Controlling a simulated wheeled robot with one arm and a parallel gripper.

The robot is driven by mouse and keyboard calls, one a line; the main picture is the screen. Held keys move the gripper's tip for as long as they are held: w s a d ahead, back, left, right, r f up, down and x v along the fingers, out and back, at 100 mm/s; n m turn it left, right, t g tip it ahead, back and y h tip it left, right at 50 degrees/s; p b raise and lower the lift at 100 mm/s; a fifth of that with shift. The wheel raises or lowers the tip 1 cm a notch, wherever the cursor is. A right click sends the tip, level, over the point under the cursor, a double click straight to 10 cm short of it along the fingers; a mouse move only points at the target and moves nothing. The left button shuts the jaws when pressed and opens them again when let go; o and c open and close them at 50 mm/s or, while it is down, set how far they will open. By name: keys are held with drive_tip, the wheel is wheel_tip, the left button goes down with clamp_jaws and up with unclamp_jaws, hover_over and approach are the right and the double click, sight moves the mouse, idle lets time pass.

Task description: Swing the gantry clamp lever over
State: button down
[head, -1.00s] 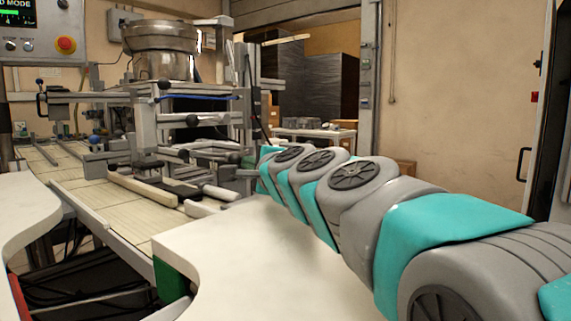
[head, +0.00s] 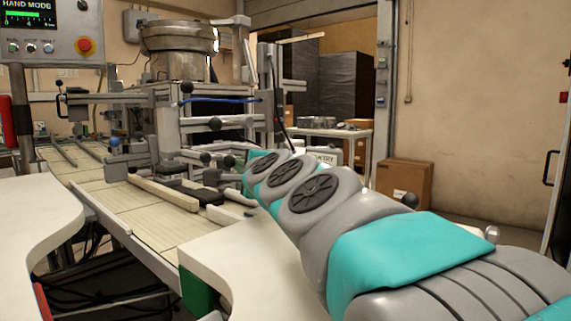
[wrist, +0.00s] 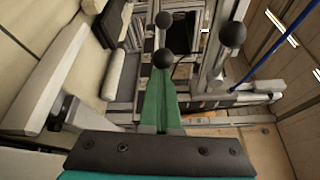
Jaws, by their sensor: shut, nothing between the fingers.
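My gripper (wrist: 163,92) shows in the wrist view as green fingers pressed together, with nothing held. A black ball knob (wrist: 163,60) appears right at the fingertips; I cannot tell whether they touch. Another black knob (wrist: 164,20) lies beyond it, and a third, larger one (wrist: 232,36) stands on a metal bar to the right. In the head view the gantry (head: 205,107) stands over the conveyor and carries several dark ball knobs, one high on its front (head: 187,87). Which knob belongs to the clamp lever is unclear. My arm hides the fingertips in the head view.
A pale conveyor (head: 135,205) runs under the gantry. White worktops lie at the left (head: 35,215) and in front (head: 245,265). A metal bowl (head: 178,50) sits above the gantry. A control panel (head: 50,32) hangs at upper left. A cardboard box (head: 405,183) stands on the right.

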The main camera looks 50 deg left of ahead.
drive_tip(key=shift+s+a+r, duration=0.15)
drive_tip(key=shift+s+r, duration=0.15)
drive_tip(key=shift+r, duration=0.1)
drive_tip(key=shift+s, duration=0.1)
drive_tip(key=shift+s+d+b, duration=0.25)
drive_tip(key=shift+d+b, duration=0.1)
drive_tip(key=shift+d, duration=0.05)
drive_tip(key=v, duration=0.1)
drive_tip(key=b+v, duration=0.1)
drive_tip(key=v, duration=0.3)
drive_tip(key=shift+w+d+f, duration=0.1)
drive_tip(key=shift+d+f, duration=0.25)
drive_tip(key=shift+d, duration=0.7)
